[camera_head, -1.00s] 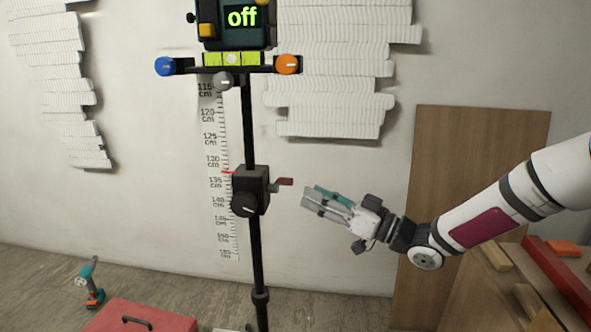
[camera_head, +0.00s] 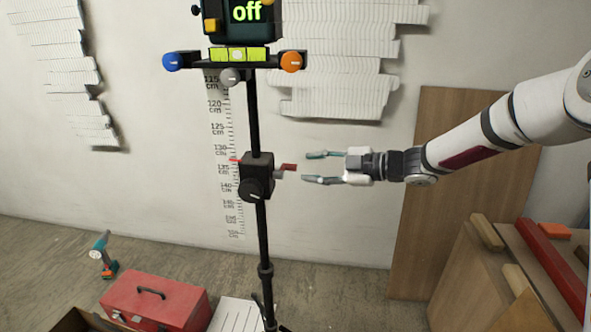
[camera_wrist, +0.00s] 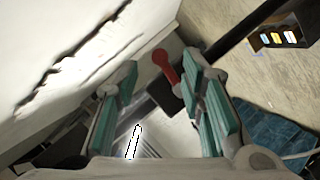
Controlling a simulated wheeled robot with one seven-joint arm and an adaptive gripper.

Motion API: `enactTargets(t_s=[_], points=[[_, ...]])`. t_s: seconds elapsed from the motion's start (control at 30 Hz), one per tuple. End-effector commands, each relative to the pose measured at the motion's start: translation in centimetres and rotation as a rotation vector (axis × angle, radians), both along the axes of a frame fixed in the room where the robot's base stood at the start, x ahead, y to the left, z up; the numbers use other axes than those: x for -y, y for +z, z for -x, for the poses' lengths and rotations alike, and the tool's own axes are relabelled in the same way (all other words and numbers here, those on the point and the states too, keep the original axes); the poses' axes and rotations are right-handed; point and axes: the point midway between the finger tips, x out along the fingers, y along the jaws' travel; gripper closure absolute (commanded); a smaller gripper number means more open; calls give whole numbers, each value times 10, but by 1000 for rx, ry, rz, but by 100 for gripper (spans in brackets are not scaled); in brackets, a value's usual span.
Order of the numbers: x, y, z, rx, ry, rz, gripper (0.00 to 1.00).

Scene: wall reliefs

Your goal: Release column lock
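The column lock is a small red lever (camera_head: 289,168) on the right side of the black block (camera_head: 258,176) on the upright black column (camera_head: 254,115). A dark knob (camera_head: 251,190) is on the block's front. My gripper (camera_head: 308,167) is open and empty just right of the lever, level with it, fingers pointing left. A small gap shows between the fingertips and the lever in the head view. In the wrist view the red lever (camera_wrist: 166,67) appears between the spread teal-padded fingers, nearer the right one; contact cannot be told.
The column carries a device reading "off" (camera_head: 238,20), a yellow level (camera_head: 238,54), and blue (camera_head: 172,62) and orange (camera_head: 291,62) knobs. A wall scale (camera_head: 222,140) is behind. A red toolbox (camera_head: 155,302) and drill (camera_head: 103,256) are on the floor. Wooden boards (camera_head: 450,190) stand right.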

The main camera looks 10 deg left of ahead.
Motion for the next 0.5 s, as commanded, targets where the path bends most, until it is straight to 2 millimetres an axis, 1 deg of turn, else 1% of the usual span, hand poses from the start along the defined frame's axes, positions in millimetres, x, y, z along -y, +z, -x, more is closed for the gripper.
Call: enactTargets(t_s=[0.03, 0.2, 0.3, 0.5], points=[[-10, -3, -3, -1, 3, -3, 64], [-35, -10, -12, 0, 2, -1, 64], [-45, -12, -15, -1, 2, -2, 64], [-53, -14, -19, 0, 0, -2, 64]])
